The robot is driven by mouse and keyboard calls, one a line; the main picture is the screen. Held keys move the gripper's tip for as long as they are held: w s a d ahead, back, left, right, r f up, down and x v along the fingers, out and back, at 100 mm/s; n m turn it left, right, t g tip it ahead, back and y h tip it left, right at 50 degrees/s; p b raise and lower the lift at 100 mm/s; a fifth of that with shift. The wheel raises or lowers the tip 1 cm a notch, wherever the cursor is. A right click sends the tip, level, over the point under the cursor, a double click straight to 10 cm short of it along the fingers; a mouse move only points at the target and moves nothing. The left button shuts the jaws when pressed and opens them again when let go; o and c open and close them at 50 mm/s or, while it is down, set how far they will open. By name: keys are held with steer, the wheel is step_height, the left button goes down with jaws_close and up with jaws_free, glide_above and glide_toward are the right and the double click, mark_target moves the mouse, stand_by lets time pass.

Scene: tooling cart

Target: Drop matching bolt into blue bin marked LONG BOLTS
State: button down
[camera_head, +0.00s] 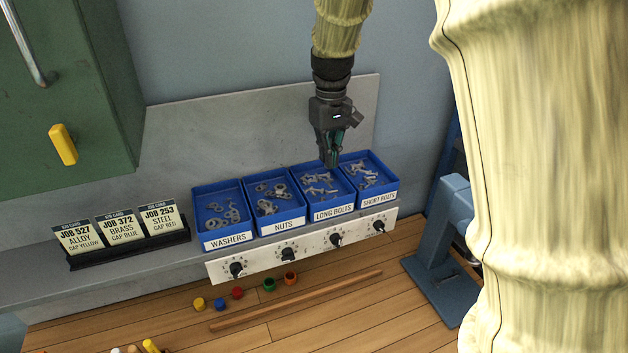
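The blue bin marked LONG BOLTS (332,213) stands on the grey shelf, third from the left in a row of blue bins, with several grey bolts (317,188) in it. My gripper (331,163) points down over the back right part of this bin, near its border with the SHORT BOLTS bin (379,196). Its fingers look close together, but they are small and dark. I cannot tell whether a bolt is between them, or how high the fingertips are above the bin.
The WASHERS bin (226,241) and NUTS bin (284,226) stand to the left. Job cards (119,229) stand in a black holder further left. Knobs line the panel (260,264) below the bins. Coloured caps (237,293) and a wooden strip (295,302) lie on the bench, beside a blue vise-like tool (440,265).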

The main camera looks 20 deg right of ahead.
steer(key=shift+s+f, duration=0.25)
steer(key=shift+s, duration=0.1)
steer(key=shift+s+a+f, duration=0.1)
steer(key=shift+s+f, duration=0.35)
steer(key=shift+f, duration=0.2)
steer(key=f, duration=0.1)
steer(key=w+f, duration=0.1)
steer(key=f, duration=0.1)
steer(key=shift+w, duration=0.3)
steer(key=shift+s+f, duration=0.15)
steer(key=shift+s, duration=0.4)
steer(key=shift+w+a+f, duration=0.1)
steer(key=shift+w+f, duration=0.05)
steer(key=shift+w, duration=0.1)
steer(key=c, duration=1.9)
jaws_free()
steer(key=o, duration=0.3)
steer(key=shift+s, duration=0.15)
steer(key=shift+o, duration=0.2)
